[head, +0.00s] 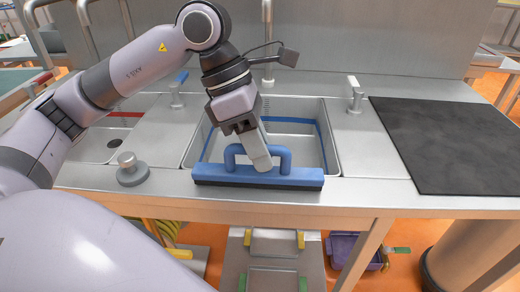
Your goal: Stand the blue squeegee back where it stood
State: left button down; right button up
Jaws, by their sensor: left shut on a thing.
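The blue squeegee (220,174) has a long blue bar with a dark lower edge and an arched blue handle. It is at the front edge of the steel counter, in front of the middle sink (331,150). My left gripper (262,163) comes down from above and is shut on the handle, hiding part of it. The bar lies level across the view; I cannot tell whether it rests on the counter or hangs just above it. My right gripper is not in view.
A dark mat (450,145) covers the counter on the right. A round grey knob-topped piece (131,170) stands on the left. Taps (355,95) stand behind the sink. Bare counter (375,190) lies right of the squeegee. A purple bin (345,250) is below.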

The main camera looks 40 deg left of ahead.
pick_arm(q)
jog(key=shift+f, duration=0.2)
jog(key=c, duration=1)
grip_release()
jog(key=shift+r, duration=0.2)
jog(key=p+v, duration=0.1)
jog(key=v, duration=1.1)
